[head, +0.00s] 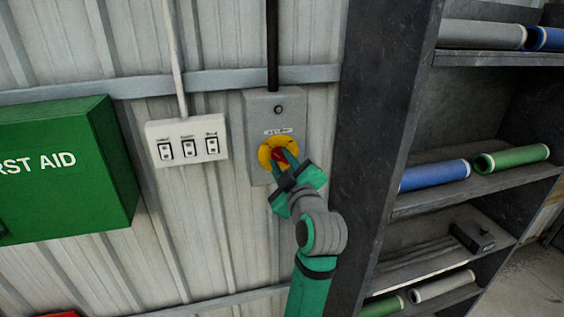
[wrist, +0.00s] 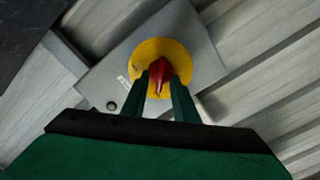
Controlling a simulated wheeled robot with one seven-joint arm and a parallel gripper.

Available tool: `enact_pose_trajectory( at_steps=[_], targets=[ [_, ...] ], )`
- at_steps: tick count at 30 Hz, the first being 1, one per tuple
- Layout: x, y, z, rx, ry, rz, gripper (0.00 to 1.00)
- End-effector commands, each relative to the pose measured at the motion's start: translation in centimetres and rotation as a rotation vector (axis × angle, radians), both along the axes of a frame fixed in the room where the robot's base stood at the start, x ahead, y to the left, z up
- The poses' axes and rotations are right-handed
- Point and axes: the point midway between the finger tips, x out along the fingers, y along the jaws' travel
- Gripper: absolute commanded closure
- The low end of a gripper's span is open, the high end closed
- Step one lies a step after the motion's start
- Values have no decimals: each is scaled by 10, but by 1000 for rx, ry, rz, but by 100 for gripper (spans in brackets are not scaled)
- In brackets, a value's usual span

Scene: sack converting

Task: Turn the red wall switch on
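The red wall switch (wrist: 158,73) is a red rotary handle on a round yellow plate (head: 265,154). The plate is on the front of a grey box (head: 262,109) on the corrugated wall. My gripper (wrist: 166,82) is at the switch, with its two green fingers apart and the red handle between their tips. In the head view the gripper (head: 284,157) reaches up from below right and covers part of the yellow plate. I cannot tell whether the fingers press on the handle. A small label and a dark round button or lamp (head: 278,109) are above the plate.
A white panel (head: 186,128) with three small switches is just left of the grey box. A green first aid box (head: 75,195) sticks out further left. A dark shelf unit (head: 380,110) with coloured rolls stands close on the right of my arm.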

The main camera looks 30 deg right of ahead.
Motion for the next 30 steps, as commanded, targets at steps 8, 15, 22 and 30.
enact_pose_trajectory(
  at_steps=[8, 15, 22, 30],
  targets=[
    [2, -1, 0, 0, 1, 0, 73],
    [2, -1, -1, 0, 1, 0, 100],
    [2, 0, -1, 13, -2, 1, 100],
    [2, -1, 0, 121, -34, 1, 100]
  ],
)
